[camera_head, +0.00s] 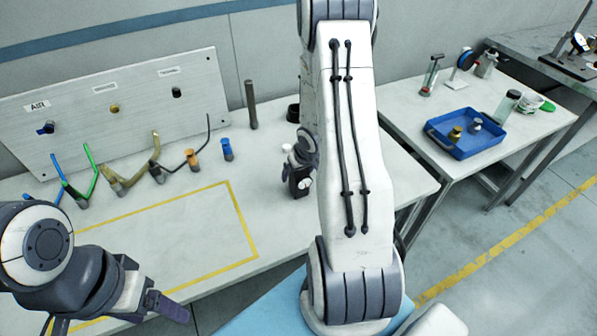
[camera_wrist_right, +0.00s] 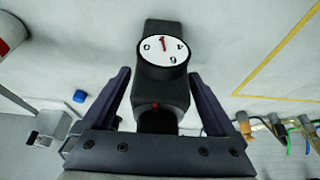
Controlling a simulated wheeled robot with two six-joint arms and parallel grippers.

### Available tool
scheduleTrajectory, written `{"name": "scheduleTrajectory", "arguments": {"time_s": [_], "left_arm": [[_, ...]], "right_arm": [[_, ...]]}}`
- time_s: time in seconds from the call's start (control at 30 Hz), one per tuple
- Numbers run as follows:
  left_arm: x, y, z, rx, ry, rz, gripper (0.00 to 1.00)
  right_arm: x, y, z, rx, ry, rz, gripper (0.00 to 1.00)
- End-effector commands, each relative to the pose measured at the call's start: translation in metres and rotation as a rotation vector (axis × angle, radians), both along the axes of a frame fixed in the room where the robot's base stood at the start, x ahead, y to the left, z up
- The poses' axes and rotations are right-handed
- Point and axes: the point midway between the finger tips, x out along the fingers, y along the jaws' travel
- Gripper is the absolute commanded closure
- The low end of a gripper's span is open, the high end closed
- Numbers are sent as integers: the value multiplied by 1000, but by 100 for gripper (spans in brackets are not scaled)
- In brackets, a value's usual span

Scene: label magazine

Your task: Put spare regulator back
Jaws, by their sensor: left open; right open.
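The spare regulator appears to be the dark block with a round white gauge (camera_head: 304,184), standing on the bench beside my right arm. In the right wrist view the regulator (camera_wrist_right: 162,88) lies between the two fingers of my right gripper (camera_wrist_right: 157,76). That gripper is open, with a finger on each side of the body; I cannot tell whether either touches. In the head view my right arm hides most of this gripper. My left gripper (camera_head: 168,305) is open and empty at the lower left, above the bench's front part.
A grey panel (camera_head: 130,130) with labelled ports stands behind coloured hoses (camera_head: 90,178) and a blue fitting (camera_head: 227,150). A dark post (camera_head: 251,105) stands nearby. The yellow-outlined area (camera_head: 245,232) looks clear. A blue tray (camera_head: 440,145) with small fittings sits on the right table.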

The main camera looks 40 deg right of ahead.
Motion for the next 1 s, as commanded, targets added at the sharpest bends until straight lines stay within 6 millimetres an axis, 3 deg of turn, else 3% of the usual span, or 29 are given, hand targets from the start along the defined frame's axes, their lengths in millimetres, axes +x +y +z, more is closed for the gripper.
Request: {"name": "scheduleTrajectory", "arguments": {"time_s": [0.3, 0.5, 0.87, 1.0], "left_arm": [[0, 0, 36, 0, 0, 0, 26], [0, 0, 54, 0, 0, 1, 26], [0, 0, 59, 0, 0, 2, 26], [0, 0, 59, 0, 0, 2, 26]], "right_arm": [[-24, 5, 68, -2, -2, -1, 8], [-37, 8, 98, -2, -2, -3, 8], [-43, 11, 108, -3, 1, 2, 8], [-33, 31, 123, -42, 17, 51, 8]]}}
